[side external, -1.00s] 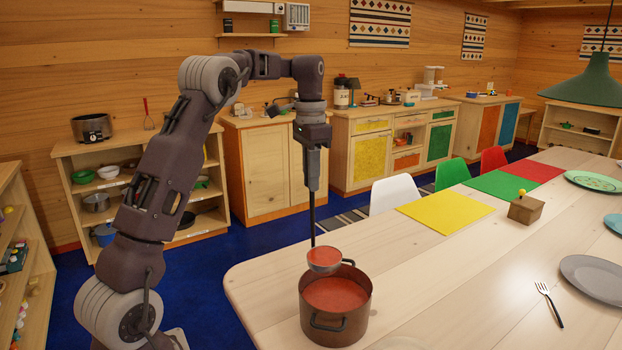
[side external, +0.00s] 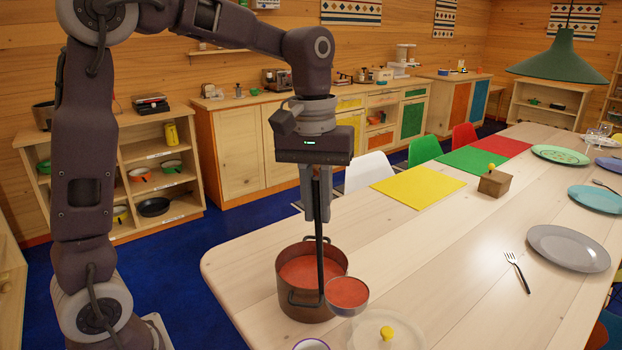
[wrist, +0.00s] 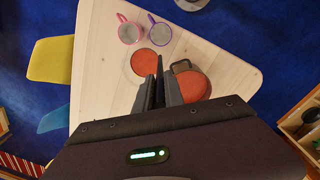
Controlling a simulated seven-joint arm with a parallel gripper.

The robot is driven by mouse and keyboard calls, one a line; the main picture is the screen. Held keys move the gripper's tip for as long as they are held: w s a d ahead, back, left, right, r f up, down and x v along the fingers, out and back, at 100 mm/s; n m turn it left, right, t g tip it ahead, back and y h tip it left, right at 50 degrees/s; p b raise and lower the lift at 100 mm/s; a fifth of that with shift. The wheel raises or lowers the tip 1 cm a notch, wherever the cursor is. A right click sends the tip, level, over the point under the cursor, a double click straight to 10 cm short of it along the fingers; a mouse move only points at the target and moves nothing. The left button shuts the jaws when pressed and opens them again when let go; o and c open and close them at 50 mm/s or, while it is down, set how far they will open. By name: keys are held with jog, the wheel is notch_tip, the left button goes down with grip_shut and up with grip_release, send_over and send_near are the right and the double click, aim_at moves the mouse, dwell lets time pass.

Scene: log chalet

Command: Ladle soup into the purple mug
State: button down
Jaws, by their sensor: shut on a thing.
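My gripper (side external: 318,212) is shut on the black handle of a ladle (side external: 320,245), which hangs upright. The ladle's bowl is full of red-orange soup (side external: 347,291) and is beside the pot, near its rim. The brown pot (side external: 302,309) holds more of this soup and stands on the table. The purple-rimmed mug (side external: 311,344) is cut off at the bottom edge of the side view. In the wrist view the purple mug (wrist: 160,37) shows whole, upright and apparently empty, beyond the ladle bowl. My gripper (wrist: 160,88) is also in that view.
A pink mug (wrist: 129,32) stands left of the purple one. A clear lid with a yellow knob (side external: 386,333) lies near the ladle. A wooden box (side external: 494,183), grey plate (side external: 568,248) and fork (side external: 517,272) are farther off. The table beyond the pot is mostly clear.

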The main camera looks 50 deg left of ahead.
jog(key=s+d+f+n, duration=0.2)
jog(key=s+d+n, duration=0.3)
jog(key=s, duration=0.5)
jog(key=shift+s+d, duration=0.2)
jog(key=shift+d, duration=0.95)
jog(key=shift+f, duration=0.15)
jog(key=w+a+f+g+h, duration=0.1)
jog(key=w+a+f+h, duration=0.1)
jog(key=a+f+h, duration=0.3)
jog(key=w+a+f+g+h, duration=0.2)
jog(key=a+f+h, duration=0.4)
jog(key=a+f, duration=0.3)
jog(key=a, duration=0.4)
jog(key=shift+w+f+h, duration=0.3)
jog(key=shift+w, duration=0.1)
dwell(0.8)
dwell(0.5)
